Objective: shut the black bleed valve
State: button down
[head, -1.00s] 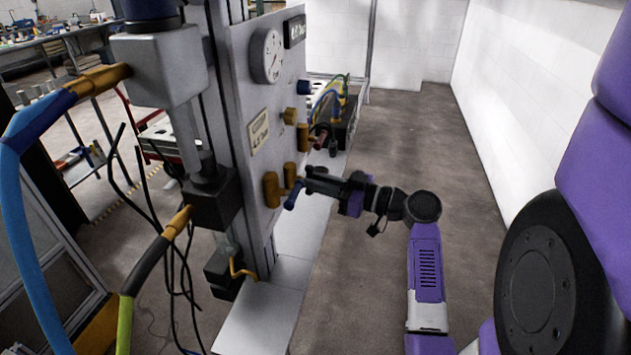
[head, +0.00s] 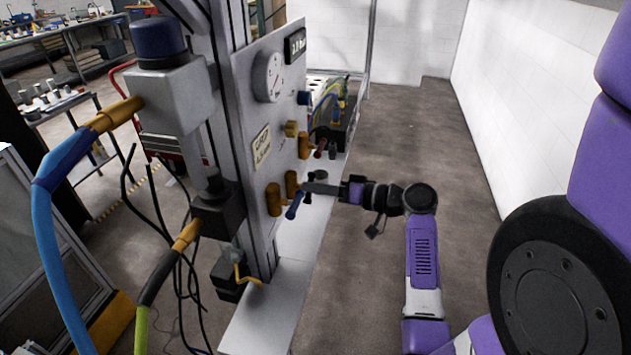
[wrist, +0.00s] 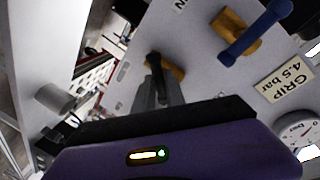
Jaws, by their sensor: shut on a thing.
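The black bleed valve has a brass body (wrist: 176,70) and a black lever handle (wrist: 154,62) on the grey panel. In the wrist view, my gripper (wrist: 156,88) is shut on the lever, with its grey fingers on either side of the lever's end. In the head view, my gripper (head: 308,187) reaches the panel from the right, at the right-hand brass valve body (head: 291,183). A small dark piece of the lever (head: 308,198) shows below the fingers. The fingers hide much of the lever there, so its exact angle is hard to tell.
A blue-handled valve (head: 294,205) sits close beside my fingertips; it also shows in the wrist view (wrist: 245,35). The panel carries a gauge (head: 268,76) and a label (head: 262,147). Thick hoses (head: 50,235) hang at the left. The floor right of the panel is clear.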

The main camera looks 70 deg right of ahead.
jog(key=shift+d+f+m+g+y+p, duration=0.15)
jog(key=shift+m+y+p, duration=0.4)
jog(key=shift+m, duration=0.8)
jog(key=shift+r+m+g+y+p, duration=0.1)
jog(key=shift+m+y+p, duration=0.15)
jog(key=shift+m+p, duration=0.8)
jog(key=shift+d+f+m+g+y+p, duration=0.15)
jog(key=shift+m+y+p, duration=0.2)
jog(key=shift+m, duration=1.35)
jog(key=shift+a+r, duration=0.1)
jog(key=c, duration=1.4)
grip_release()
jog(key=b+v, duration=0.2)
jog(key=v, duration=0.6)
